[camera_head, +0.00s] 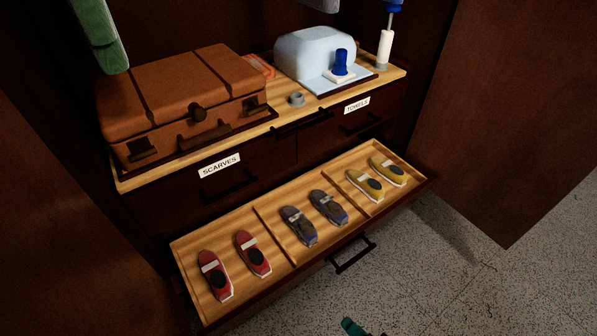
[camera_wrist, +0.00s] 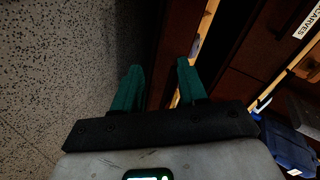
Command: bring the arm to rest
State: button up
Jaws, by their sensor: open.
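My gripper (camera_wrist: 159,66) shows in the wrist view as two green fingers spread apart with nothing between them. In the head view only a green tip (camera_head: 350,326) of it shows at the bottom edge, over the floor and in front of the open drawer. The rest of the arm is hidden there. The open drawer (camera_head: 262,222) stands pulled out below two shut drawers. Its handle (camera_head: 353,254) is on the front, and the gripper is apart from it. In the wrist view a strip of light wood shows beyond the fingers.
The drawer holds red shoes (camera_head: 214,275), dark blue shoes (camera_head: 298,226) and yellow shoes (camera_head: 365,186) in three compartments. A brown suitcase (camera_head: 190,95) and a pale blue box (camera_head: 312,52) stand on top. A brown panel (camera_head: 490,110) stands at right. Speckled floor (camera_head: 500,285) is clear at lower right.

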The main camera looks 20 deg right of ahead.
jog(key=s+d+r+n+g+h, duration=0.3)
jog(key=s+d+r+n+g, duration=0.4)
jog(key=s+r+n+g, duration=0.35)
notch_tip(320, 180, up, 32)
jog(key=w+p, duration=0.1)
jog(key=p, duration=2.9)
jog(key=shift+d+p, duration=0.2)
jog(key=shift+p, duration=0.2)
jog(key=shift+m, duration=0.25)
